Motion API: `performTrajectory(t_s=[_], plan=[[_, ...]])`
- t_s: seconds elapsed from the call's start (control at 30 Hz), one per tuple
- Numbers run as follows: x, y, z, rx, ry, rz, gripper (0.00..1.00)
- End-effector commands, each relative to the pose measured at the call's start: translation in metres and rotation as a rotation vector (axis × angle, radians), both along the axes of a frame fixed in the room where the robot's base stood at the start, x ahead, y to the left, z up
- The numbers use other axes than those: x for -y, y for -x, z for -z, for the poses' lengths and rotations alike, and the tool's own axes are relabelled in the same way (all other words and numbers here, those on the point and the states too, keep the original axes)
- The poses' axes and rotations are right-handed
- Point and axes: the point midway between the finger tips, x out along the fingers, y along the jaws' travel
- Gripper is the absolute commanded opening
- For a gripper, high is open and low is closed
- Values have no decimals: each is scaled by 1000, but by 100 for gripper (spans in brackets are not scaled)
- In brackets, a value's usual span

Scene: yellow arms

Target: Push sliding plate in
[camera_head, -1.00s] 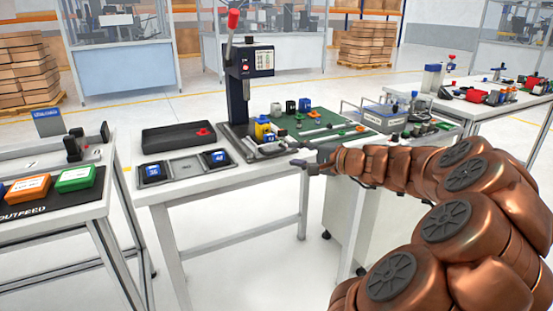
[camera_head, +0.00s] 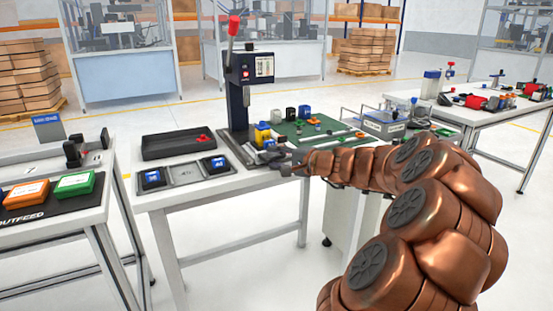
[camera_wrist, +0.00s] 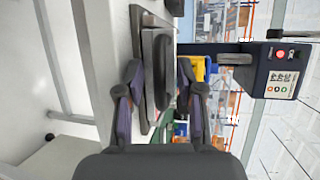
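The sliding plate (camera_wrist: 148,75) is a grey plate at the foot of the dark blue lever press (camera_head: 238,100). In the wrist view its dark bar handle (camera_wrist: 161,72) lies between the two fingers of my gripper (camera_wrist: 160,95). The fingers are apart, one on each side of the handle, with visible space between them; I cannot tell whether either touches. In the head view my gripper (camera_head: 278,159) is at the front right of the press base and hides much of the plate. A yellow and blue part (camera_head: 263,134) stands at the press base.
A black tray (camera_head: 178,143) and a fixture with two blue blocks (camera_head: 183,173) lie left of the press. A green mat (camera_head: 310,130) with small parts is to the right. The white table's front edge (camera_head: 235,187) runs just below my gripper.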

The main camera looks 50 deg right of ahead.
Motion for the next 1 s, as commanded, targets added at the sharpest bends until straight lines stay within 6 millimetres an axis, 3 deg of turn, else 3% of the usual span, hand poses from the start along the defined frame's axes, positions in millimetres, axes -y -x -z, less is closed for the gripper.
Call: performTrajectory(t_s=[0.03,0.37,1.0], plan=[[0,0,0,0,0,0,34],[0,0,0,0,0,0,0],[4,-1,0,0,1,4,0]])
